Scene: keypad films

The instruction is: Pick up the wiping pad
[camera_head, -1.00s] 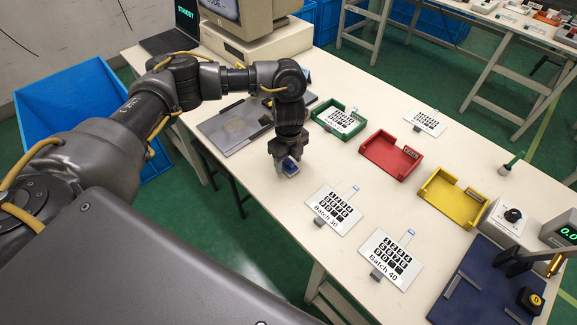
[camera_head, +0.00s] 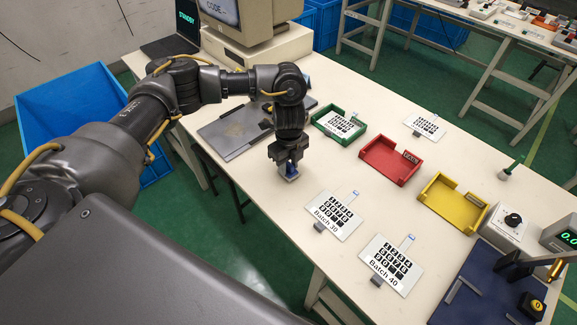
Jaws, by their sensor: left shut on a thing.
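The gripper points down and is shut on the pad, near the front edge of the cream table (camera_head: 330,260). The fingers hide part of the pad, and I cannot tell whether it still touches the table. My right gripper is not in view.
Keypad films labelled Batch 30 (camera_head: 334,215) and Batch 40 (camera_head: 391,264) lie to the right. Behind them stand a green tray (camera_head: 352,137) holding a film, a red tray (camera_head: 391,160) and a yellow tray (camera_head: 452,203). A grey plate (camera_head: 232,133) lies left of the gripper.

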